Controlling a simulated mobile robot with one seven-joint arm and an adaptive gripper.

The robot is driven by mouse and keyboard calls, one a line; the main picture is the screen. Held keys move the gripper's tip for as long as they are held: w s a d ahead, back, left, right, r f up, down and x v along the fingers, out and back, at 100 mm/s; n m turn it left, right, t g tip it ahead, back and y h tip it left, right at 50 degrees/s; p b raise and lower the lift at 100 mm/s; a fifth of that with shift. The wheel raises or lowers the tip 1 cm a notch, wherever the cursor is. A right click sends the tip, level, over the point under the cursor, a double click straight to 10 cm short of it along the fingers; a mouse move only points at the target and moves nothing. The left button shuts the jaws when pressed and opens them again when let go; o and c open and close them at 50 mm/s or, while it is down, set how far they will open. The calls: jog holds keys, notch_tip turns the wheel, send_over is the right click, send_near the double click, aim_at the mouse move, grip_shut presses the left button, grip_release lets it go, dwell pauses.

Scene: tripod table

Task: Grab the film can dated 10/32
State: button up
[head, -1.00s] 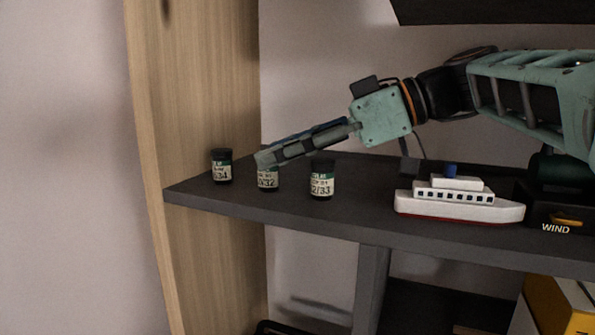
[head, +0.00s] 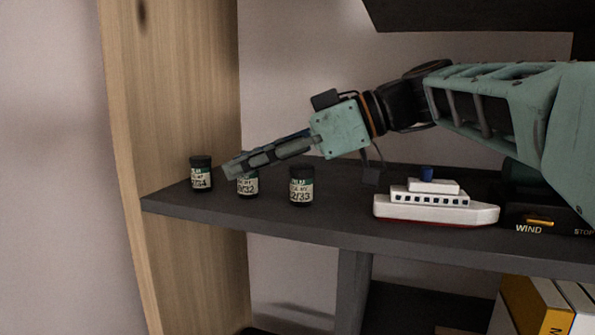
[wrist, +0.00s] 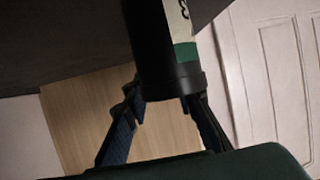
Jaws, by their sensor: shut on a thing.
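Three dark film cans with pale, green-edged labels stand in a row on the dark shelf. The middle film can (head: 247,186) shows a label ending in /32; its top is hidden behind my gripper (head: 236,168). The left film can (head: 201,175) reads about 2/34, and the right film can (head: 301,187) reads 2/33. My gripper comes from the right and is shut on the middle can. In the wrist view the held can (wrist: 165,45) sits between the two fingers of my gripper (wrist: 164,95). I cannot see it lifted off the shelf.
The shelf (head: 330,222) ends at a wooden side panel (head: 180,100) on the left. A white and red toy ship (head: 435,208) stands right of the cans, beside a black device marked WIND (head: 535,220). A dark board hangs above. Yellow-and-white items (head: 540,305) are below.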

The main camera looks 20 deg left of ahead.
jog(key=shift+r, duration=0.1)
notch_tip(320, 180, up, 4)
jog(key=shift+f+p, duration=0.25)
jog(key=shift+p, duration=0.85)
jog(key=w+d+p, duration=0.2)
jog(key=w+p, duration=0.1)
jog(key=w, duration=0.1)
jog(key=w+d+p, duration=0.2)
jog(key=w, duration=0.3)
jog(key=w+d+p, duration=0.2)
jog(key=w+p, duration=0.1)
jog(key=w, duration=0.2)
jog(key=shift+w+d+r+p, duration=0.15)
jog(key=shift+w+d+p, duration=0.05)
jog(key=shift+d+p, duration=0.15)
jog(key=shift+w+d+p, duration=0.4)
jog(key=shift+w+p, duration=0.1)
jog(key=shift+w, duration=0.3)
jog(key=shift+d+f, duration=0.1)
jog(key=shift+f, duration=0.15)
